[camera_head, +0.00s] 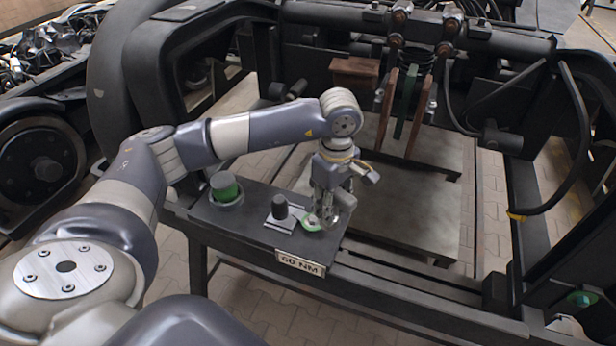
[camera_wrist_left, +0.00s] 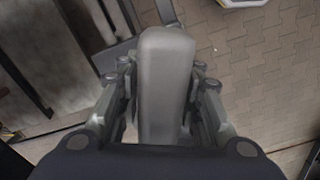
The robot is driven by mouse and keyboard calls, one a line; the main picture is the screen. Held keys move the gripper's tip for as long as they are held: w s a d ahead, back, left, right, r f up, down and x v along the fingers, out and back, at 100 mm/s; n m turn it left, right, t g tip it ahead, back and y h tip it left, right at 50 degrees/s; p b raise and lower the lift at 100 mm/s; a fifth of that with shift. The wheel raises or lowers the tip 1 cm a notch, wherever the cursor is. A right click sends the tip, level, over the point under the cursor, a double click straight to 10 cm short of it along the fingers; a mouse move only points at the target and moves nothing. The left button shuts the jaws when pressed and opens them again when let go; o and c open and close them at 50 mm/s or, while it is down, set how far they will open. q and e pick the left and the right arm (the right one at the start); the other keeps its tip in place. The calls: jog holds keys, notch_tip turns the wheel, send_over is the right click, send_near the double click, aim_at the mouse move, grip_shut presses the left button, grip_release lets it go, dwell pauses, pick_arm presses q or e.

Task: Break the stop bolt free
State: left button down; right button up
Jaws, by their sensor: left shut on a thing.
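My left gripper (camera_head: 327,212) is over the right end of a dark shelf with a "60 NM" plate (camera_head: 300,262). In the left wrist view its fingers (camera_wrist_left: 162,105) are closed on the two sides of a grey, round-ended bar (camera_wrist_left: 165,75). In the head view the gripper mostly hides this bar. A pale and green round piece (camera_head: 311,223) lies at the foot of the gripper; I cannot tell whether they touch. I cannot make out the stop bolt for certain. My right gripper is in neither view.
The dark bogie frame (camera_head: 420,38), hanging plates (camera_head: 405,100) and a hose (camera_head: 583,130) lie beyond. A grey slab (camera_head: 425,205) is bare.

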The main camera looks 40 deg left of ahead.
pick_arm(q)
jog(key=shift+w+a+f+n+b, duration=0.3)
jog(key=shift+w+a+f+n, duration=0.35)
jog(key=shift+a+f+n, duration=0.85)
jog(key=shift+w+a+f+n+b, duration=0.3)
jog(key=shift+w+a+f+n, duration=0.45)
jog(key=shift+n, duration=1.35)
jog(key=shift+w+a+f+n+b, duration=0.4)
jog(key=shift+a+f+n, duration=0.5)
jog(key=shift+a+n, duration=0.7)
jog(key=shift+w+d+f+b, duration=0.1)
jog(key=shift+d+f+b, duration=0.05)
jog(key=shift+f+b, duration=0.45)
jog(key=shift+d+f+b, duration=0.1)
jog(key=shift+f+b, duration=0.3)
jog(key=shift+f, duration=0.4)
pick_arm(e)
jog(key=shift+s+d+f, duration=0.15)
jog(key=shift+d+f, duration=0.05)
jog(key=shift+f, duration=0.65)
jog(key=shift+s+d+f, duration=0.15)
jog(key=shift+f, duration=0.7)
pick_arm(q)
jog(key=shift+n, duration=0.3)
